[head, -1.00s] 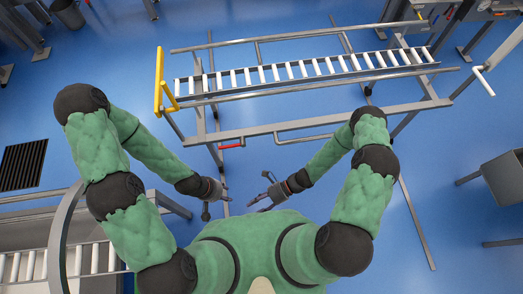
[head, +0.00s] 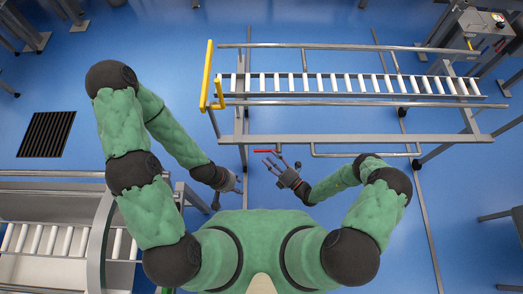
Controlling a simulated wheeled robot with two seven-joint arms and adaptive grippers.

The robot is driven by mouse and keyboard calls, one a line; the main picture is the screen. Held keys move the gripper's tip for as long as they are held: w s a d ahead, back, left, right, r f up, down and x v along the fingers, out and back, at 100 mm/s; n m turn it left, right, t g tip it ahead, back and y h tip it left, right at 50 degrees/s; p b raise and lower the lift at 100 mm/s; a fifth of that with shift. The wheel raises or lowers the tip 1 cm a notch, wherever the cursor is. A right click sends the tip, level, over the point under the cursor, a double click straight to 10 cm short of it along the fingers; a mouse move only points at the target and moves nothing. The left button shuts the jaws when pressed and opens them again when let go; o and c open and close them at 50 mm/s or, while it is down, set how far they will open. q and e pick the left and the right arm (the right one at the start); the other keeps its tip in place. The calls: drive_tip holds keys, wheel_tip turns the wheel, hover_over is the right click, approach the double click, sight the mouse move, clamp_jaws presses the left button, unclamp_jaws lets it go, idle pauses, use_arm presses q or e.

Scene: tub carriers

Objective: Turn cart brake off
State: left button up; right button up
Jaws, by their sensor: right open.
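The cart (head: 350,138) is a grey metal frame with a roller bed on top and a yellow push handle (head: 206,76) at its left end. A small red brake lever (head: 268,151) sticks out low at the cart's near side, left of its middle. My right gripper (head: 271,167) is open and empty, with its fingers just below the red lever in the picture. I cannot tell whether they touch it. My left gripper (head: 238,186) is lower and to the left, apart from the cart, and its fingers are too small to read.
A roller conveyor (head: 65,240) with metal side walls stands at the lower left. A dark floor grate (head: 46,134) lies at the left. A machine with a control box (head: 483,22) stands at the upper right.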

drive_tip(key=shift+x, duration=3.1)
clamp_jaws()
